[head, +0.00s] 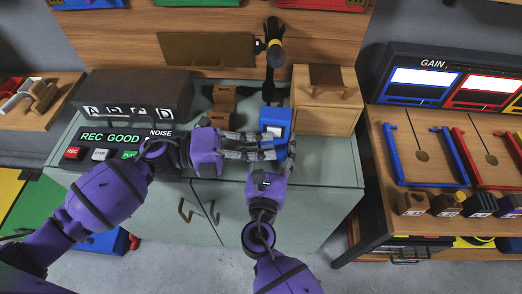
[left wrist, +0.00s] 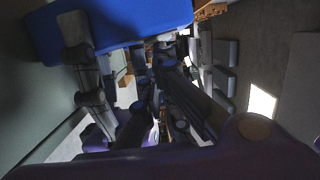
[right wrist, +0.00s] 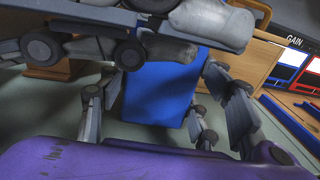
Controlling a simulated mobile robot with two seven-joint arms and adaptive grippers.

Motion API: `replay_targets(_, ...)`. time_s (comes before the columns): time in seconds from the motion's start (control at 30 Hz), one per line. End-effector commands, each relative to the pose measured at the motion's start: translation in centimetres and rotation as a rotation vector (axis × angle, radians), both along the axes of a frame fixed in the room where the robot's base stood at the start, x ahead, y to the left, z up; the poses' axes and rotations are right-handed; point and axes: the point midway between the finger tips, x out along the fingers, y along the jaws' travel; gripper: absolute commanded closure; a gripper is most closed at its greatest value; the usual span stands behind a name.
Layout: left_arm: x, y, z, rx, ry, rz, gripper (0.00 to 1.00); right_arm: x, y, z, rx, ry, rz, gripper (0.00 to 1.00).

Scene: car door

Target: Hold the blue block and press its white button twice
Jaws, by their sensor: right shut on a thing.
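The blue block (head: 281,115) stands upright on the grey-green cabinet top, and a pale patch that looks like its white button (head: 272,129) faces up. My right gripper (head: 281,155) comes from below and is shut on the block; its fingers flank the block (right wrist: 158,92) in the right wrist view. My left gripper (head: 274,146) reaches in from the left, with its two fingers apart and the tips beside the block's near face, close to the button. The left wrist view shows the block (left wrist: 110,22) at the top. Whether a left fingertip touches the button cannot be told.
A wooden box (head: 325,107) stands right of the block, and a small brown wooden piece (head: 222,104) stands left of it. A dark box (head: 135,93) and REC GOOD panel (head: 110,137) are at the left. A black-and-yellow tool (head: 273,45) hangs behind.

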Motion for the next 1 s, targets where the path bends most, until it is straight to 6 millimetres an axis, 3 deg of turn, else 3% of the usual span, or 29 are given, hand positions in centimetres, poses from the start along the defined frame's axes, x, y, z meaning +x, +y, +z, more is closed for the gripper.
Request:
replay_targets(0.3, 0.2, 0.8, -0.2, 0.005, 0.003, 0.013, 1.0, -0.2, 0.2, -0.4, -0.002, 0.006, 0.004, 0.6)
replay_targets(0.73, -1.3, 8.1, -0.1, 0.004, 0.003, 0.007, 1.0, -0.2, 0.1, -0.3, -0.002, 0.006, 0.003, 0.6)
replay_targets(1.0, -1.7, 9.9, 0.1, 0.001, 0.0, 0.002, 1.0, -0.1, 0.1, -0.3, -0.002, 0.005, 0.003, 0.6)
